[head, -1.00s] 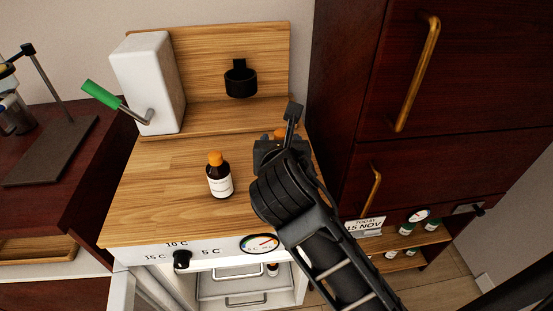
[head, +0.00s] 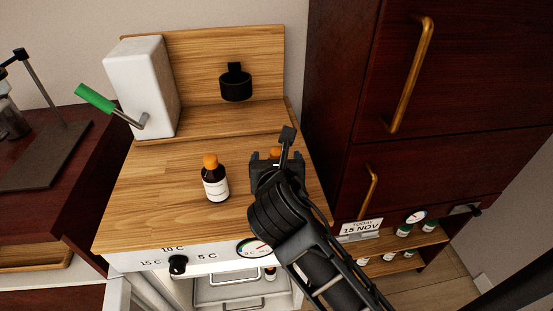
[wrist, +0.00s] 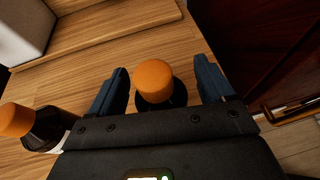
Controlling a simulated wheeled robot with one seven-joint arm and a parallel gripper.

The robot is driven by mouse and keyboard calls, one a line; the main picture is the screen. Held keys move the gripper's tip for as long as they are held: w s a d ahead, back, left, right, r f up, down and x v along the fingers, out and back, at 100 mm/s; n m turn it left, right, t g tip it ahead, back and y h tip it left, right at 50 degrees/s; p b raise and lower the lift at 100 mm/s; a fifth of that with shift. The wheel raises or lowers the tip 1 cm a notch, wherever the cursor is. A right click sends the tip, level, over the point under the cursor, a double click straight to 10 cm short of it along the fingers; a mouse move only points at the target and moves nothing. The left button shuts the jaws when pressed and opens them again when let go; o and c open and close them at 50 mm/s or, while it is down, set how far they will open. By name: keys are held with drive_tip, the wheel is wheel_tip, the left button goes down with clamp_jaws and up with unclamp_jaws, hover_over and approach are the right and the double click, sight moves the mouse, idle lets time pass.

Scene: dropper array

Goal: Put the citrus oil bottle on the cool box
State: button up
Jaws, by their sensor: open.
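Two dark bottles with orange caps stand upright on the wooden top of the cool box (head: 165,225). The left bottle (head: 215,181) has a white label, too small to read; it also shows at the left of the wrist view (wrist: 45,130). The other bottle (wrist: 155,83) is between my gripper's fingers, and only part of its orange cap (head: 275,151) shows in the head view. I cannot tell which one is the citrus oil. My gripper (head: 278,160) is open, its fingers (wrist: 163,80) on either side of the second bottle with gaps showing.
A white box with a green-handled crank (head: 143,88) and a black ring holder (head: 236,86) stand at the back. Dark wooden cabinets (head: 440,80) rise close on the right. A small shelf of bottles (head: 405,250) is lower right. The front left of the top is clear.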

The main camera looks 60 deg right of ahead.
drive_tip(key=shift+r, duration=0.1)
drive_tip(key=v, duration=1.2)
drive_tip(key=s+a+f+m+t+y, duration=0.5)
drive_tip(key=s+a+f+m+y, duration=0.3)
drive_tip(key=a, duration=0.3)
drive_tip(key=s+r+m+t+y, duration=0.3)
drive_tip(key=s+m, duration=0.6)
drive_tip(key=m, duration=0.7)
wheel_tip(320, 180, up, 2)
drive_tip(key=shift+s+d+r+y, duration=0.1)
drive_tip(key=shift+s+d+y, duration=0.15)
drive_tip(key=shift+d+y, duration=0.15)
